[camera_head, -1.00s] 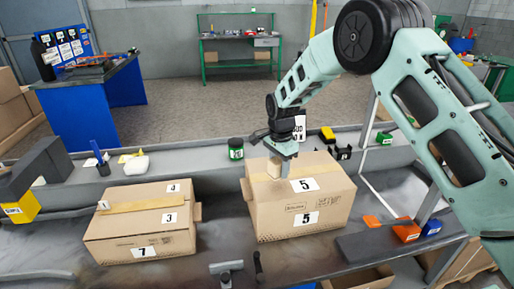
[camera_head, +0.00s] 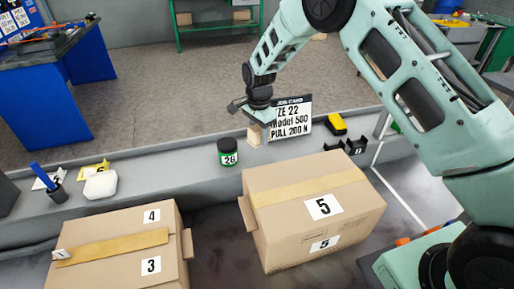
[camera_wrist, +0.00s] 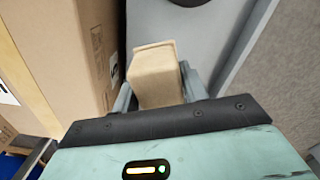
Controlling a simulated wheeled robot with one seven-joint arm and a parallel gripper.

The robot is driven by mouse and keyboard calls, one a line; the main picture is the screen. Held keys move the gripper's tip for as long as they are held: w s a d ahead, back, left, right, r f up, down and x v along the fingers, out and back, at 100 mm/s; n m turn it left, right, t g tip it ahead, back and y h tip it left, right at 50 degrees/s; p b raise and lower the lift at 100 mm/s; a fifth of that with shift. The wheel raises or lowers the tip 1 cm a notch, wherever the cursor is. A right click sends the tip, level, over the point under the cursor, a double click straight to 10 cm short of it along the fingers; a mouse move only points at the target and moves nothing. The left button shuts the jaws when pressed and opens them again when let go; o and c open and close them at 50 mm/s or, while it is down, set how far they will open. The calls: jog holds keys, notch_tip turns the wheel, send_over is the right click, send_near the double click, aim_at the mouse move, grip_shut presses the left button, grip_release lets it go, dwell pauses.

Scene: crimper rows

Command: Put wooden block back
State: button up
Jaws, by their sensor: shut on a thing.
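My gripper (camera_head: 259,128) is shut on a light wooden block (camera_head: 254,138), which hangs below it. In the head view the block appears over the grey ledge (camera_head: 200,158), behind the box marked 5 (camera_head: 290,225) and in front of the black-framed sign. I cannot tell whether its bottom touches the ledge. In the wrist view the block (camera_wrist: 155,75) sits between the two fingers of my gripper (camera_wrist: 157,88), with a cardboard box wall (camera_wrist: 62,55) close on the left and grey ledge surface on the right.
A green-labelled jar (camera_head: 228,153) stands left of the block. The sign (camera_head: 292,118), a yellow item (camera_head: 336,124) and a black holder (camera_head: 345,147) stand to its right. A white item (camera_head: 100,184) is further left. Boxes 3/4 (camera_head: 110,250) and 5 stand in front of the ledge.

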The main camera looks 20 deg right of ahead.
aim_at(259, 156)
jog(key=shift+f+p, duration=0.5)
jog(key=shift+f, duration=2.95)
jog(key=shift+f, duration=0.15)
jog(key=o, duration=0.9)
